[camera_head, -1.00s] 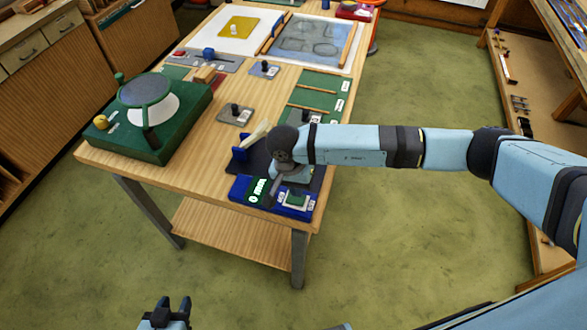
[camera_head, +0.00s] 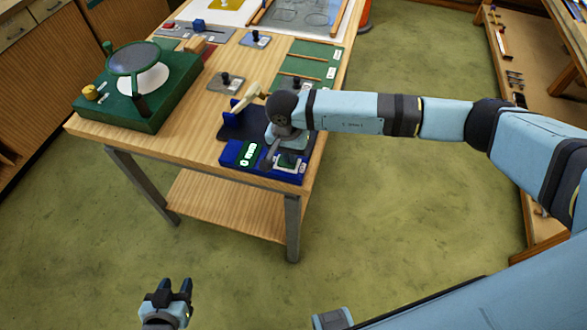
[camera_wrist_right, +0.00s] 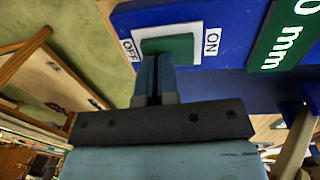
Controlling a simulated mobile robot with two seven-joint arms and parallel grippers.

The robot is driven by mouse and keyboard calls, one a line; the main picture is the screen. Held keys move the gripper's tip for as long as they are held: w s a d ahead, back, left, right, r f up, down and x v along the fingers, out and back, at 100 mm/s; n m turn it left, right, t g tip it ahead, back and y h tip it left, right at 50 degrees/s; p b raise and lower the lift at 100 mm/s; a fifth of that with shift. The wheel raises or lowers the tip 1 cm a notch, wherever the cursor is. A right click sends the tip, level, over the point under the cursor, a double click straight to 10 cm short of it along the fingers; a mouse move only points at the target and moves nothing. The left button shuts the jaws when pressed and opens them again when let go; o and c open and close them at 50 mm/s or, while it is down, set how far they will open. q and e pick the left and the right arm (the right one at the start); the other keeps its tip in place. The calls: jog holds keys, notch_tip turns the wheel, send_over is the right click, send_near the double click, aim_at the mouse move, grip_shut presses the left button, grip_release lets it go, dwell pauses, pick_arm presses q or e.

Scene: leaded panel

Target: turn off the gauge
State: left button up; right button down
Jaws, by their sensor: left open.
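The gauge (camera_head: 238,160) is a blue box at the table's near corner, with a lit green display (camera_head: 249,153). In the right wrist view the display (camera_wrist_right: 290,37) shows "0 mm". Its green rocker switch (camera_wrist_right: 170,46) sits between a white OFF label (camera_wrist_right: 130,50) and a white ON label (camera_wrist_right: 212,42). My right gripper (camera_wrist_right: 156,60) is shut, its fingertips overlapping the switch's lower edge in that view; I cannot tell whether they touch it. In the head view my right gripper (camera_head: 268,160) is over the gauge. My left gripper (camera_head: 175,287) is open and empty, away from the table.
A dark blue holder (camera_head: 232,122) with a pale-handled tool stands behind the gauge. A green box with a round lens (camera_head: 140,98) is at the table's left. Small grey plates with black knobs (camera_head: 226,82) and a green board (camera_head: 305,65) lie farther back.

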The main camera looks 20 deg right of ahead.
jog(key=shift+s+f, duration=0.3)
jog(key=shift+s, duration=0.25)
jog(key=shift+s+d+p, duration=0.1)
jog(key=shift+p, duration=0.2)
jog(key=shift+w+f, duration=0.25)
jog(key=shift+w+a+b, duration=0.25)
jog(key=shift+a+b, duration=0.3)
jog(key=shift+b, duration=0.1)
jog(key=shift+w+a+r, duration=0.1)
jog(key=shift+w+a, duration=0.05)
jog(key=shift+a, duration=0.1)
pick_arm(q)
jog(key=shift+s+d+f, duration=0.1)
jog(key=shift+s+f, duration=0.15)
jog(key=shift+f, duration=0.35)
jog(key=shift+s+f, duration=0.25)
jog(key=shift+f, duration=0.35)
